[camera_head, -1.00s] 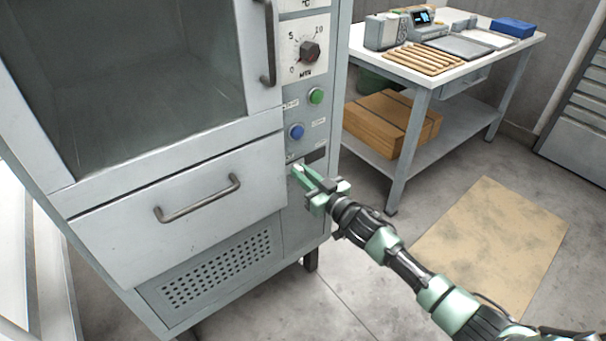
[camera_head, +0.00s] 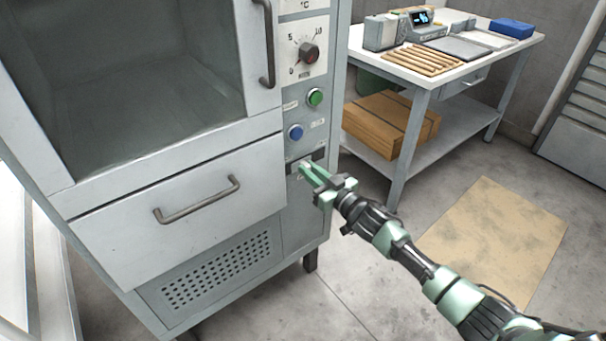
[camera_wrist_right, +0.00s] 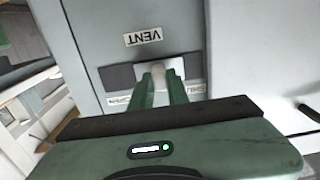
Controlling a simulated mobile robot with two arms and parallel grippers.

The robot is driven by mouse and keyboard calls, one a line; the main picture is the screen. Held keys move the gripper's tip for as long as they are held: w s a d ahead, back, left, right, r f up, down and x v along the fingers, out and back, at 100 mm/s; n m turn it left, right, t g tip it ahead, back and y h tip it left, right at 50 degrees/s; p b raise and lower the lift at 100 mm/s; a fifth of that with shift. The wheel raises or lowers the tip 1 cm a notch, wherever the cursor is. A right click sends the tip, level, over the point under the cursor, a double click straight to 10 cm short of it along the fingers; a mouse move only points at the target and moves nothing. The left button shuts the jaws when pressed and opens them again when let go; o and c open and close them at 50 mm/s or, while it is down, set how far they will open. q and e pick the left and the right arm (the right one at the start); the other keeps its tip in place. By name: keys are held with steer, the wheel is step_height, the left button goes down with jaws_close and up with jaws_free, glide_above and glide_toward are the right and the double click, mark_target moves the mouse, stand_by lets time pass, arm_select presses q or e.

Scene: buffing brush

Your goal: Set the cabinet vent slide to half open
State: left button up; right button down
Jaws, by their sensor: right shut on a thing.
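The vent slide is a pale tab (camera_wrist_right: 174,70) in a dark horizontal slot (camera_wrist_right: 118,77) on the cabinet's control panel. In the wrist view the picture is upside down, with the VENT label (camera_wrist_right: 143,37) beside the slot. Dark slot shows on both sides of the tab, more on the left in that view. My right gripper (camera_head: 304,170) is shut on the tab; its green fingers (camera_wrist_right: 161,84) also show in the wrist view and hide part of the tab. Small labels at the slot ends are partly covered. My left gripper is out of view.
Above the slot are a blue button (camera_head: 296,132), a green button (camera_head: 315,97) and a timer knob (camera_head: 309,52). A drawer handle (camera_head: 198,200) sticks out to the left. A worktable (camera_head: 425,78) stands at the right, with open floor before it.

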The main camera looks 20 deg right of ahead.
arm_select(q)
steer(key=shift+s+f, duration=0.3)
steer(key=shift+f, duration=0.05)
arm_select(e)
steer(key=shift+w+d, duration=0.25)
steer(key=shift+d, duration=0.4)
steer(key=c, duration=1.4)
jaws_free()
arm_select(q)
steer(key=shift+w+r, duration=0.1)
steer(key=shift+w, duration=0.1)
arm_select(e)
steer(key=shift+o, duration=0.2)
steer(key=shift+s, duration=0.1)
